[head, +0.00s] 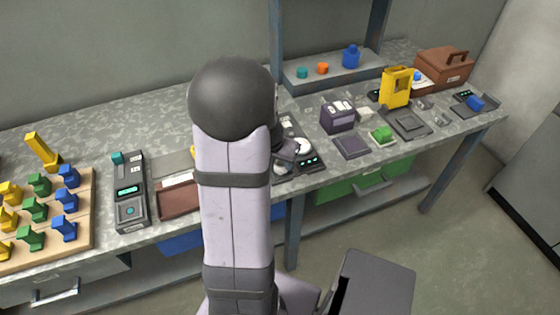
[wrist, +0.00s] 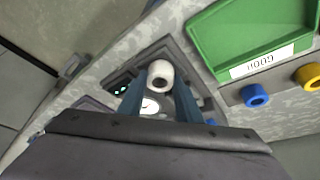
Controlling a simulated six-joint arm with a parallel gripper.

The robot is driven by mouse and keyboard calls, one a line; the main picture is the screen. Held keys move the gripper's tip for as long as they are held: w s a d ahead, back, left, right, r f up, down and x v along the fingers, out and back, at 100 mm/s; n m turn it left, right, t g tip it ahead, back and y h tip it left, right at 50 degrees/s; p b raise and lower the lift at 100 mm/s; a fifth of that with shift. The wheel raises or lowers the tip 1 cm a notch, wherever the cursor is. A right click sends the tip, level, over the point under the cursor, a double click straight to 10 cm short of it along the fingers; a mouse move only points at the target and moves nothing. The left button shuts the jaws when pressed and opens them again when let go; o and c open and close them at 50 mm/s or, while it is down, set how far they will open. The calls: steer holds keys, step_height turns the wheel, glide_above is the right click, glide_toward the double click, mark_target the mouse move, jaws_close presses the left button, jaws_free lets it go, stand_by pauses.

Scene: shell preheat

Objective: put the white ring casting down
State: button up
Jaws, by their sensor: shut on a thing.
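The white ring casting (wrist: 160,72) is between the two blue fingertips of my gripper (wrist: 159,82) in the wrist view. My gripper is shut on it, and its dark hole faces the camera. Below it is a dark heater-like unit (wrist: 119,78) with small green lights and a round white disc (wrist: 150,105). I cannot tell whether the ring touches the unit. In the head view, my dark wrist partly covers the same unit (head: 309,162), and a white round piece (head: 303,147) shows beside it.
A green bin (wrist: 238,48), a blue ring (wrist: 255,95) and a yellow ring (wrist: 309,76) lie to the right in the wrist view. In the head view, a purple box (head: 338,117) and a dark pad (head: 351,146) stand right of the unit. My arm hides the bench behind it.

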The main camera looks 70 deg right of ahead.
steer(key=shift+f, duration=0.1)
steer(key=o, duration=1.1)
steer(key=shift+r, duration=0.45)
steer(key=v, duration=1.1)
steer(key=shift+a+r, duration=0.15)
